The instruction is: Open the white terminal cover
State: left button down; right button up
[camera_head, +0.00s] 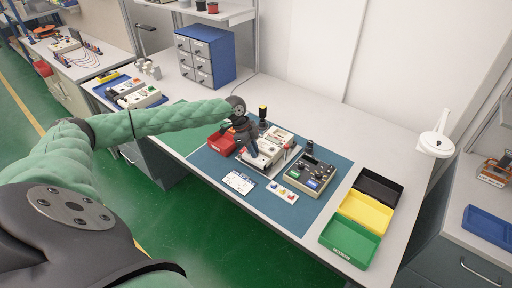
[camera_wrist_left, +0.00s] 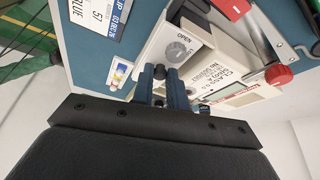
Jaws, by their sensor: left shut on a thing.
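The white meter (camera_head: 265,155) stands on the blue mat in the head view, partly hidden by my left gripper (camera_head: 247,143). In the left wrist view the white terminal cover (camera_wrist_left: 160,43) shows a round grey knob (camera_wrist_left: 178,50) and the word OPEN. The meter body (camera_wrist_left: 228,68), with its label and display, is right beside it. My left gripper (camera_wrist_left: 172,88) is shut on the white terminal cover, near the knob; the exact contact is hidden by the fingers. My right gripper is not in view.
A beige control box (camera_head: 310,174) sits right of the meter. A red bin (camera_head: 222,143) is to its left, and a printed card (camera_head: 239,182) lies in front. Black, yellow and green trays (camera_head: 347,246) line the right side. A blue drawer cabinet (camera_head: 205,55) stands behind.

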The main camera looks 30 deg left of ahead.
pick_arm(q)
jog(key=shift+s, duration=1.25)
jog(key=c, duration=1.6)
grip_release()
jog(key=shift+o, duration=1.2)
jog(key=b+v, duration=0.2)
jog(key=v, duration=0.6)
jog(key=shift+b, duration=0.35)
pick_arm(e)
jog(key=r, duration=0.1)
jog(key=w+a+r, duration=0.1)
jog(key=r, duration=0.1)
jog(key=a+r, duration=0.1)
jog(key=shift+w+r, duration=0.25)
pick_arm(q)
jog(key=shift+f, duration=0.1)
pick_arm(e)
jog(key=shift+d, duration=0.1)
